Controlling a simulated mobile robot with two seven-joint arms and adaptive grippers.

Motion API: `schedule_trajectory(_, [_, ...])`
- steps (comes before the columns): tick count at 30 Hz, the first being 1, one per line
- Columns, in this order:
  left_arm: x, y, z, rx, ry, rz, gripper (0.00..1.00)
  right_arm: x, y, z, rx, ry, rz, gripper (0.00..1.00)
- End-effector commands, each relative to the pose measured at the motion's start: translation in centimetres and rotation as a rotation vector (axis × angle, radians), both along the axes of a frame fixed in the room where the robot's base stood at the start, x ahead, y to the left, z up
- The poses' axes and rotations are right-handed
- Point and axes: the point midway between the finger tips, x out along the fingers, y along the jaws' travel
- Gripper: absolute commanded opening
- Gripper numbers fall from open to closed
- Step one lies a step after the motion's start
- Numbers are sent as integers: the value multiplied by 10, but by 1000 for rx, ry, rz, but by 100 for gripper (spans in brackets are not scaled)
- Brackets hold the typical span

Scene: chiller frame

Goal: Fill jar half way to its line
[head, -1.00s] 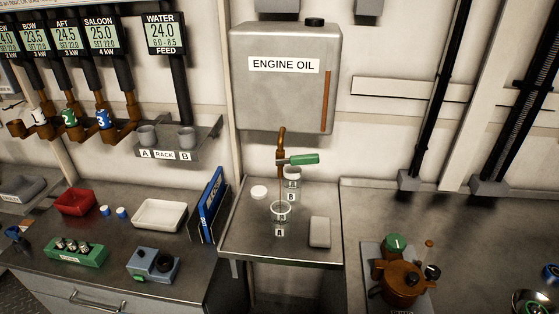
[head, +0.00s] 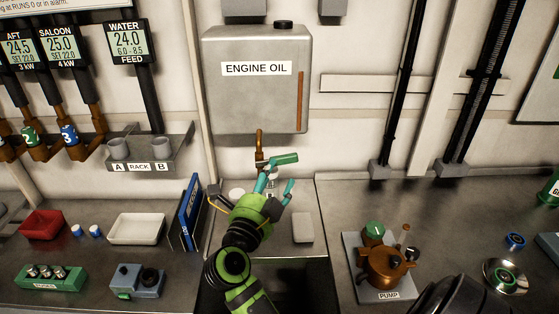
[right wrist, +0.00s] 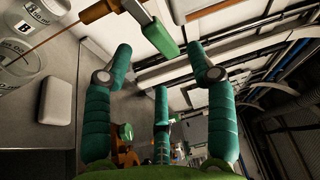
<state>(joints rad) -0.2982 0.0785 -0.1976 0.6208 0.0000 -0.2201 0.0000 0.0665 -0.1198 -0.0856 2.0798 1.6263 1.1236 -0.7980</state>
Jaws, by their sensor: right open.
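My right gripper (head: 275,184) is open and empty just below and in front of the green tap handle (head: 284,159). The handle also shows in the right wrist view (right wrist: 160,38), ahead of my teal fingers (right wrist: 160,75) and apart from them. The tap hangs under the grey engine oil tank (head: 257,95). Glass jar B (right wrist: 30,25) and another glass jar (right wrist: 14,62) stand at the left in the right wrist view. A thin brown line runs from the spout toward the nearer jar. My gripper mostly hides the jars in the head view; the oil level is not readable.
A pale block (head: 303,228) and a white round lid (head: 237,195) lie on the tap shelf. A blue binder (head: 189,214) stands to the left, by a white tray (head: 136,228). The pump (head: 385,262) is to the right.

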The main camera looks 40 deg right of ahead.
Motion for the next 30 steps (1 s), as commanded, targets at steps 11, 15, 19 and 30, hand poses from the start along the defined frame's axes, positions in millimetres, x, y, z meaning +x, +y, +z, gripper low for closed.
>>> schedule_trajectory(11, [-1,-3,21,-4,1,-2,43,19,-42,7,21,-1,-11,57])
schedule_trajectory(15, [-1,-3,27,-3,2,-2,43,27,-57,6,22,-2,-9,57])
schedule_trajectory(19, [-1,-2,28,-1,2,-3,43,30,-63,5,23,-2,-9,57])
schedule_trajectory(30, [-2,1,28,2,3,-4,43,31,-64,4,23,-2,-8,13])
